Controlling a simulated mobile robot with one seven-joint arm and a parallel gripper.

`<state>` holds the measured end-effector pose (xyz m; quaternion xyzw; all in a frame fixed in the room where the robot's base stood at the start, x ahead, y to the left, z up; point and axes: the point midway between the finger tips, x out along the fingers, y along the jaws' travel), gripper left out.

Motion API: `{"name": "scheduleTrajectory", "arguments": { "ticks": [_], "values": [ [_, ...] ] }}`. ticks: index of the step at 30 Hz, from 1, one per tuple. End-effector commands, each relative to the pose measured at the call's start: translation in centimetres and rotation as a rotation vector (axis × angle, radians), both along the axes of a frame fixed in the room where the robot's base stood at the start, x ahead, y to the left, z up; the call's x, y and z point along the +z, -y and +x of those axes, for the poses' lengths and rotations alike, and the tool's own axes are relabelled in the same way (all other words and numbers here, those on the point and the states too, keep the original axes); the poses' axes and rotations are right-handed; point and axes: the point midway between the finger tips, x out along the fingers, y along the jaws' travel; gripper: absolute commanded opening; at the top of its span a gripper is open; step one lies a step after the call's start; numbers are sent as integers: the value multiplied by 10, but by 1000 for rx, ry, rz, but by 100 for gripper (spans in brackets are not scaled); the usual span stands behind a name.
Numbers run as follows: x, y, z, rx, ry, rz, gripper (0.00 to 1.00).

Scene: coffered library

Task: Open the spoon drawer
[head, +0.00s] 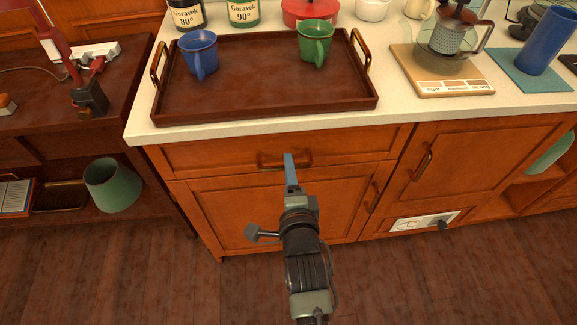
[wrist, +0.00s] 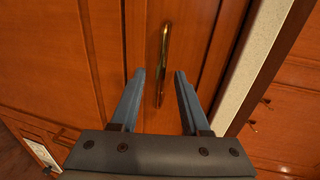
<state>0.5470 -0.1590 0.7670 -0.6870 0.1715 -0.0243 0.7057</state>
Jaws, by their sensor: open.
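The drawer (head: 220,155) is a wide, shallow wooden front just under the pale countertop, and it looks shut. Its brass bar handle (head: 268,165) sits at the middle of the front, partly hidden behind my gripper (head: 290,158) in the head view. My gripper is open, with its blue-grey fingers pointing at the handle. In the wrist view, the handle (wrist: 164,50) runs nearly upright, and its lower part lies between the two fingertips of my gripper (wrist: 159,74). The fingers are apart from it on both sides. No spoon is visible.
A brown tray (head: 270,98) with a blue mug (head: 199,54) and a green mug (head: 316,44) stands on the countertop above. A cupboard door (head: 270,210) lies below the drawer, and another (head: 450,165) to the right. The floor (head: 190,285) in front is clear.

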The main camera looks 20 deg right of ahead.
Motion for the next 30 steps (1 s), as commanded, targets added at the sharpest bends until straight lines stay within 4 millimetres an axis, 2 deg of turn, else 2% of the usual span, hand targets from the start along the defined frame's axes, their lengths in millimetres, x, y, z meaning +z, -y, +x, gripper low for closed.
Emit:
{"name": "scheduleTrajectory", "arguments": {
  "ticks": [6, 15, 16, 23, 24, 30],
  "values": [
    [-4, 4, 15, 0, 1, 1, 46],
    [-4, 5, 17, 0, 0, 0, 46],
    [-4, 5, 17, 0, 0, 0, 44],
    [-4, 5, 17, 0, 0, 0, 3],
    [-4, 5, 17, 0, 0, 0, 0],
    [-4, 5, 17, 0, 0, 0, 0]
  ]
}}
